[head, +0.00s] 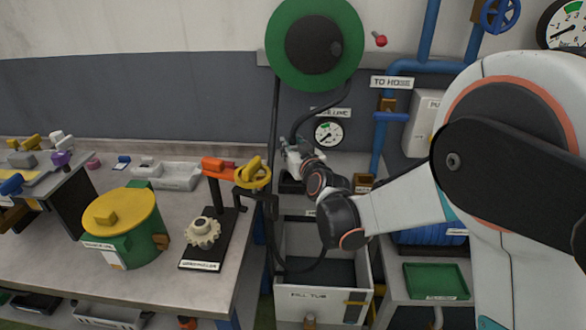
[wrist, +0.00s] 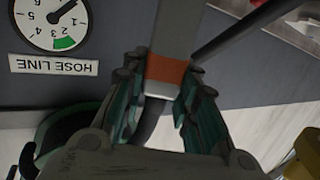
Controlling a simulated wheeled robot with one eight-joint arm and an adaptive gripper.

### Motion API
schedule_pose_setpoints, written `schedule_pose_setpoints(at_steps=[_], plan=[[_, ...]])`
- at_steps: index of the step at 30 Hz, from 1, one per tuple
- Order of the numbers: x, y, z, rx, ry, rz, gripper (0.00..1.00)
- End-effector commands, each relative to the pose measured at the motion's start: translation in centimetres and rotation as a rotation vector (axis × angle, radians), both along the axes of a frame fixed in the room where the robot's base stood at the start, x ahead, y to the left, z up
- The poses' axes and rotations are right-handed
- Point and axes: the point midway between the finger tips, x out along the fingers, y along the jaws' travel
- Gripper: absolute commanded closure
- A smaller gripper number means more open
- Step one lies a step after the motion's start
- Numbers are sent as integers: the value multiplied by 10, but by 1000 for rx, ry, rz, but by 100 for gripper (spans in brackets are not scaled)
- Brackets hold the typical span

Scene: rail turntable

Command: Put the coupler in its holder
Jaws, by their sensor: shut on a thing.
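My gripper (head: 291,150) is in front of the back wall, below the green hose reel (head: 280,75). In the wrist view my gripper (wrist: 160,95) is shut on the coupler (wrist: 168,72), a grey piece with an orange band and a pale end between the fingers. A dark hose (head: 312,112) runs from the reel down to the gripper. In the head view the gripper and wrist mostly hide the coupler. A dark block (head: 290,186) stands just below the gripper; I cannot tell whether it is the holder.
A gauge (head: 328,133) and blue pipes (head: 377,150) are right of the gripper. The grey fill tub (head: 322,290) stands below. On the left bench are a green drum with yellow lid (head: 122,210), a yellow handwheel (head: 252,174) and a gear (head: 203,232).

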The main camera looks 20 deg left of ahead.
Motion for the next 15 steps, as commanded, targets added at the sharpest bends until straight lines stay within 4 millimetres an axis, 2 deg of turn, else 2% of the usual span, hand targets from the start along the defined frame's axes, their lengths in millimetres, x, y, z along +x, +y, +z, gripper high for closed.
schedule_pose_setpoints(at_steps=[1, 8, 15], plan=[[0, 0, -7, 0, -1, -1, 100], [0, 0, -20, 0, 0, 0, 100], [0, 0, -53, 0, -1, -1, 100]])
